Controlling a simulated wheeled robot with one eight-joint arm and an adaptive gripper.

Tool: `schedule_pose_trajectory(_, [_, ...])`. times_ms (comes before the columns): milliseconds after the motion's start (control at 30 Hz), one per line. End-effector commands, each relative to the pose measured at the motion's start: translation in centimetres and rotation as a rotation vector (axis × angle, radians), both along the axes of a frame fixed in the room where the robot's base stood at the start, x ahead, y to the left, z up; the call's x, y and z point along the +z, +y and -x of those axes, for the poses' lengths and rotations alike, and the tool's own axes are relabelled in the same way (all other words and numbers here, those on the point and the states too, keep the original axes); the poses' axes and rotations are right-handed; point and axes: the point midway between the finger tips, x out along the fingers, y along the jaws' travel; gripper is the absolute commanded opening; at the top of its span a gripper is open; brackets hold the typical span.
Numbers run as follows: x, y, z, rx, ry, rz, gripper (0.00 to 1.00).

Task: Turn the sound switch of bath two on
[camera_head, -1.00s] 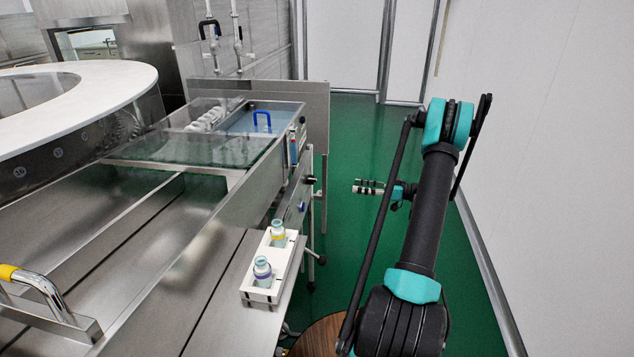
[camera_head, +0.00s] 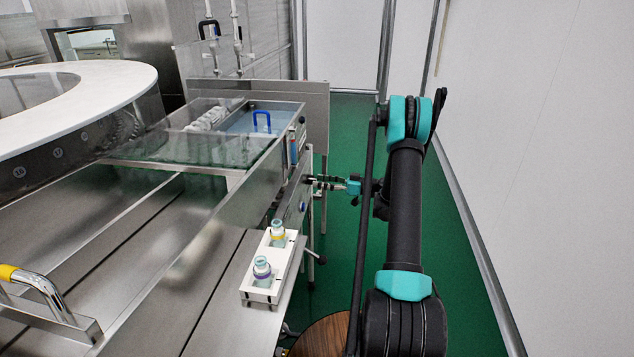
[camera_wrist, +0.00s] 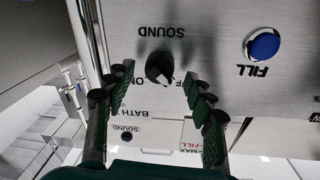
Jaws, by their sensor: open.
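In the wrist view, a black round knob (camera_wrist: 160,67) sits on a steel panel under an upside-down SOUND label (camera_wrist: 161,32). My gripper (camera_wrist: 159,76) is open, with its fingers spread on either side of the knob. I cannot tell whether they touch it. Marks beside the knob are partly hidden by the fingers, and its setting is unclear. A BATH label (camera_wrist: 155,113) is partly visible; its number is not clear. In the head view, my gripper (camera_head: 317,181) is at the front panel (camera_head: 292,208) of the steel bench.
A blue FILL button (camera_wrist: 263,45) is to the right of the knob. A smaller knob (camera_wrist: 127,135) with its own SOUND label is farther off. A white rack (camera_head: 262,297) with two bottles stands on the bench ledge. Green floor (camera_head: 345,230) is open to the right.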

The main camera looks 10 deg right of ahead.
Motion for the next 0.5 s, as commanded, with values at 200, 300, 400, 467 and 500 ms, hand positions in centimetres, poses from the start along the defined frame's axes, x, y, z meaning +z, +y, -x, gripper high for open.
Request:
schedule_pose_trajectory(200, [0.0, 1.7, -0.7, 0.0, 0.0, 0.0, 0.54])
schedule_pose_trajectory(300, [0.0, 1.9, -0.8, 0.0, 0.0, 0.0, 0.54])
schedule_pose_trajectory(400, [0.0, 1.9, -0.8, -0.001, 0.0, 0.0, 0.54])
schedule_pose_trajectory(467, [0.0, 1.9, -0.8, -0.001, 0.0, 0.0, 0.54])
schedule_pose_trajectory(500, [0.0, 1.9, -0.8, -0.001, 0.0, 0.0, 0.54])
